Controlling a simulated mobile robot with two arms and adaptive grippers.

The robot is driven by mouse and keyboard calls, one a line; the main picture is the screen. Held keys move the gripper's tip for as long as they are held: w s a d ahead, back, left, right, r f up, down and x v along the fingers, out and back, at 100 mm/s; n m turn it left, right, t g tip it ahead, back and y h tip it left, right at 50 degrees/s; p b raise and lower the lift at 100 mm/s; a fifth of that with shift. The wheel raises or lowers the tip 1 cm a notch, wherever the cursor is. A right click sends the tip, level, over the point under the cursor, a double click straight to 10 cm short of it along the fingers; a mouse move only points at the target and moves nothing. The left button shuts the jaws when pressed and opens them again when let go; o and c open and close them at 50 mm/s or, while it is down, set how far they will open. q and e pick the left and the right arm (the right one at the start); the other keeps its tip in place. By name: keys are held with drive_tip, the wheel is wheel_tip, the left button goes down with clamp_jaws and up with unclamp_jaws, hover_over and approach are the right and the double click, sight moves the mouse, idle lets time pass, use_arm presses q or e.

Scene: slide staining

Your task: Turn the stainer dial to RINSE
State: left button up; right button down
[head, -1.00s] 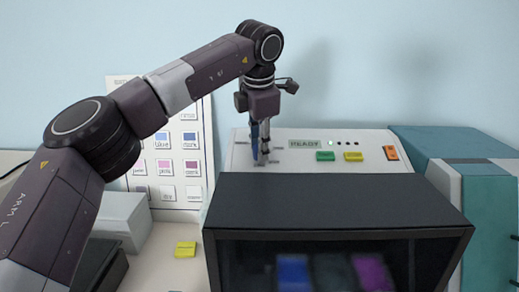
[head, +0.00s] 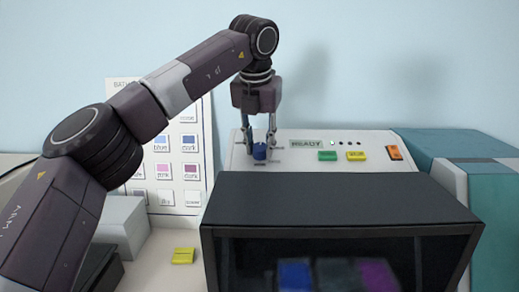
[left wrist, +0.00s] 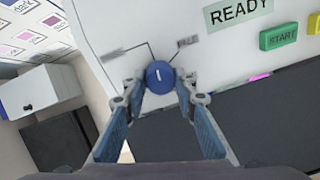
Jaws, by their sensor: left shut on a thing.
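The blue stainer dial (head: 260,152) sits on the sloping white panel of the stainer (head: 300,160). In the left wrist view the dial (left wrist: 159,77) is round, with a short white mark pointing roughly to the top of the picture. Thin lines run from it to small labels, too blurred to read surely. My left gripper (head: 260,143) points down over the dial, one finger on each side. It is shut on the dial. In the left wrist view its fingertips (left wrist: 160,87) flank the dial's rim. My right gripper is not in view.
The panel has a READY display (head: 306,144), a green START button (left wrist: 277,37), a yellow button (head: 357,156) and an orange switch (head: 394,153). A dark-fronted box (head: 340,200) stands in front. A colour chart (head: 177,190) and grey box (head: 122,222) are at left.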

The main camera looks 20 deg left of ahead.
use_arm(q)
drive_tip(key=shift+n, duration=0.5)
drive_tip(key=o, duration=1.2)
drive_tip(key=shift+c, duration=0.2)
drive_tip(key=v, duration=1.2)
drive_tip(key=shift+d, duration=0.1)
